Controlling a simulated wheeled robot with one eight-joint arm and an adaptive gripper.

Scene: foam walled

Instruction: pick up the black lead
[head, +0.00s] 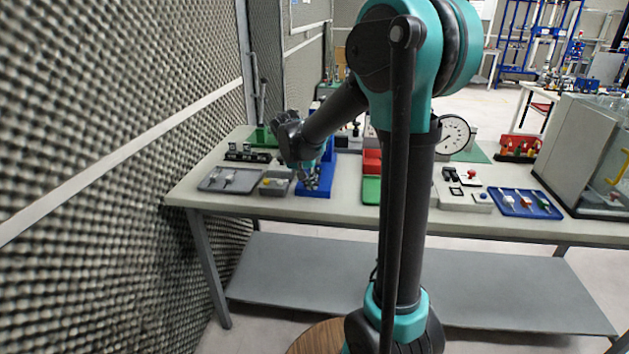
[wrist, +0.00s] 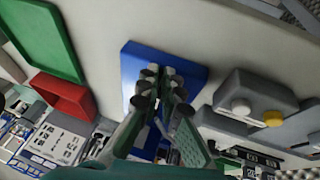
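I cannot make out a black lead for certain in either view. In the head view my gripper (head: 308,178) points down over a blue tray or stand (head: 318,190) at the left part of the table. In the wrist view the two fingers (wrist: 160,80) reach over the same blue thing (wrist: 190,72). Their tips are close together, and I cannot tell whether they are shut or a little apart. No held lead is clear between them. The fingers and my arm hide part of the blue thing and the middle of the table.
A grey tray (head: 212,186) with pale-ended items and a grey box with a yellow button (head: 272,188) lie left of my gripper. Red (head: 372,168) and green (head: 371,197) bins stand to its right. A blue tray (head: 548,212) with several connectors lies farther right. A foam wall (head: 110,150) is at left.

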